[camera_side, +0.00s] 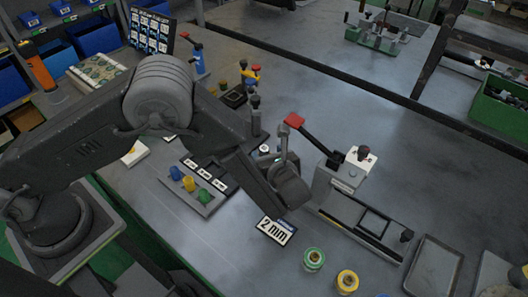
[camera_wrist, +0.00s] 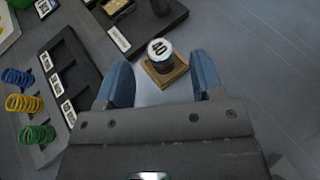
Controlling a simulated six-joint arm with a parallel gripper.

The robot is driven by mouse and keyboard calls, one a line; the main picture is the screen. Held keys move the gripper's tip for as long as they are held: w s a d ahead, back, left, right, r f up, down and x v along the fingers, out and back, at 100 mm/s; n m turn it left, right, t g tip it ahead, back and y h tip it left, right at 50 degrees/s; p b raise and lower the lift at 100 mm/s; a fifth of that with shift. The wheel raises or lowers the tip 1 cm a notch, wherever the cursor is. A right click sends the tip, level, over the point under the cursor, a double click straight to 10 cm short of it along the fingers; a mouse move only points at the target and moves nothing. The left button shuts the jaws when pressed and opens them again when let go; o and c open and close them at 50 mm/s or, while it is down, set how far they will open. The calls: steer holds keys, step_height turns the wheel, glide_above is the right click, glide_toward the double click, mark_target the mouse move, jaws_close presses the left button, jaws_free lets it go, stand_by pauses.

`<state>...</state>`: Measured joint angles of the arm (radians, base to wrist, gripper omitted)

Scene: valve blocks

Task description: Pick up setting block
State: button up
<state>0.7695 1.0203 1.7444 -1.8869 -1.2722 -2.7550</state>
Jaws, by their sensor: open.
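A short dark cylinder with a white top marked 40, which I take to be the setting block (camera_wrist: 160,55), stands upright on a small brown square base (camera_wrist: 149,74) in the wrist view. My gripper (camera_wrist: 160,63) is open, with one blue-grey finger to the left of the block and one to the right. I see gaps between the fingers and the block, and nothing is held. In the side view my wrist hides most of that spot, and a small round white top (camera_side: 265,149) shows just beyond it.
A black labelled tray (camera_wrist: 92,67) lies left of the block, with blue, yellow and green springs (camera_wrist: 24,103) beside it. A red-handled lever fixture (camera_side: 334,184) stands close to the right of my wrist. A "2 mm" sign (camera_side: 276,231) lies in front.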

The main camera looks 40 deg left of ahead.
mark_target(265, 150)
steer(key=shift+x, duration=2.3)
steer(key=c, duration=1.1)
steer(key=shift+r, duration=0.15)
